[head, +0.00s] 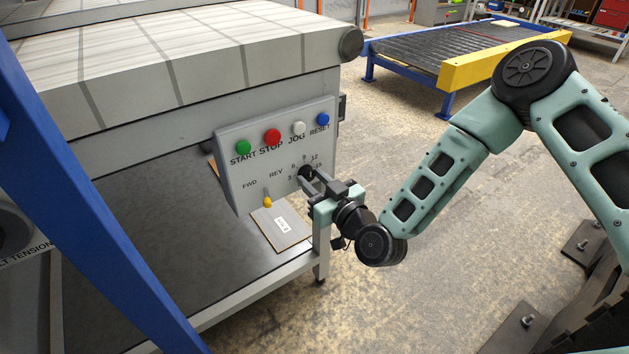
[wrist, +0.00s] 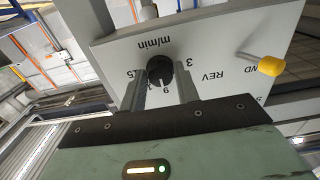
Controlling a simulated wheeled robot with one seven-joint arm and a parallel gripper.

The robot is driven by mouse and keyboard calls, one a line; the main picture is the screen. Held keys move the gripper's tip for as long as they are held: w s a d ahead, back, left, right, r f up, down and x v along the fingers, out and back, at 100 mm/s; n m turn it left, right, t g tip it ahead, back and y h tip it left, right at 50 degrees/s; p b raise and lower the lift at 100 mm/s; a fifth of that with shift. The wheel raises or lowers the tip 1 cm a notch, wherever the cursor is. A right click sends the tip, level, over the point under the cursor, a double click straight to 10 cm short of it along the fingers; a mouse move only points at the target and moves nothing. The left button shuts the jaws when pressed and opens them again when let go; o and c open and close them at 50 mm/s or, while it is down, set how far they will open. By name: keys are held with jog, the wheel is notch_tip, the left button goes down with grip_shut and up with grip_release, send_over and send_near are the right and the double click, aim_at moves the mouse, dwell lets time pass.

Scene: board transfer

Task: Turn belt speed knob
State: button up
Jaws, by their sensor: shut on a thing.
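The belt speed knob (wrist: 160,70) is a black round knob on the grey control panel (head: 239,178), with numbers around it and "m/min" beside it in the wrist view. In the head view the knob (head: 305,171) is partly hidden behind my gripper. My gripper (head: 310,182) reaches the panel's lower right from the right. In the wrist view its two grey fingers (wrist: 162,90) stand on either side of the knob, shut on it. The knob's pointer mark is too small to read.
Green (head: 243,147), red (head: 272,137), white (head: 298,128) and blue (head: 323,118) buttons line the panel's top. A yellow-tipped lever (head: 267,201) sits left of my gripper. A conveyor belt (head: 180,62) runs above. A blue post (head: 85,190) crosses the left side. The floor at right is partly clear.

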jog(key=shift+n, duration=0.3)
jog(key=n, duration=0.3)
jog(key=shift+n+p, duration=0.3)
jog(key=shift+p, duration=0.1)
jog(key=n, duration=0.4)
jog(key=shift+n, duration=0.3)
jog(key=n, duration=0.4)
jog(key=shift+b, duration=0.4)
jog(key=n, duration=0.5)
jog(key=shift+d, duration=0.1)
jog(key=o, duration=1)
jog(key=shift+r, duration=0.1)
jog(key=shift+c, duration=0.2)
